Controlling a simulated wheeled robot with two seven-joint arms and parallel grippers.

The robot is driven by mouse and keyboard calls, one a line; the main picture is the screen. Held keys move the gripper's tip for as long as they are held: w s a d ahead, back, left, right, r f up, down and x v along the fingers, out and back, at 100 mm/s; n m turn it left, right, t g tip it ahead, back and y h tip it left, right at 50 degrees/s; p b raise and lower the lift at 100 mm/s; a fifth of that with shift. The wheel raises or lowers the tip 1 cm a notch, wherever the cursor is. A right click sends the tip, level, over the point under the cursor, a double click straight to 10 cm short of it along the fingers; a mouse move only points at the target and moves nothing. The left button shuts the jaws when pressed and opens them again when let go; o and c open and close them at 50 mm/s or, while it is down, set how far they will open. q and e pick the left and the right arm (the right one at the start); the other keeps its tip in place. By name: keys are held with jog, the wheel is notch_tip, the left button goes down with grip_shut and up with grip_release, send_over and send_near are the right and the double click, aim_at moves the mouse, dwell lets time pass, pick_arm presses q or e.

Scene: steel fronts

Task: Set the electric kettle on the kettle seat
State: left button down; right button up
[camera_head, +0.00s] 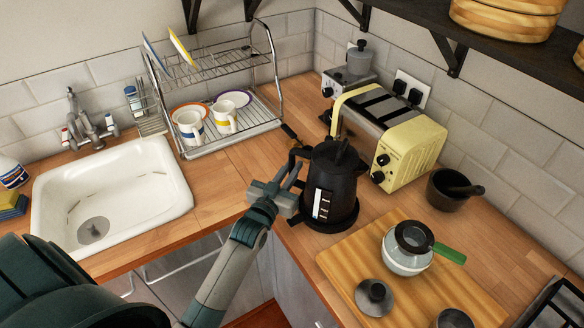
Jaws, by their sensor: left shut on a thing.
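The black electric kettle (342,184) stands upright near the counter corner, left of the wooden board. A dark round base, the kettle seat (330,224), shows as a wider rim under the kettle. The kettle appears to be on or just over it; I cannot tell whether they fully touch. My left gripper (288,186) comes in from the lower left and is shut on the kettle's handle (294,160), on the kettle's left side. The fingers hide part of the handle. My right gripper is not in view.
A yellow toaster (410,150) stands close behind the kettle at the right. A dish rack (230,140) and white sink (115,190) are left. A dark mortar (450,192) stands right.

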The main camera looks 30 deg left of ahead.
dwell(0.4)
pick_arm(q)
jog(key=c, duration=1.7)
grip_release()
jog(key=shift+f, duration=0.1)
jog(key=shift+s+f, duration=0.15)
jog(key=shift+f, duration=0.05)
jog(key=shift+s+d+r+b, duration=0.15)
jog(key=shift+s+b, duration=0.85)
jog(key=shift+s, duration=1.85)
jog(key=shift+s+d+f+b, duration=0.15)
jog(key=shift+s+b, duration=0.8)
jog(key=shift+s, duration=1.95)
jog(key=shift+s+d+r+b, duration=0.2)
jog(key=shift+s+b, duration=0.8)
jog(key=shift+s, duration=1.85)
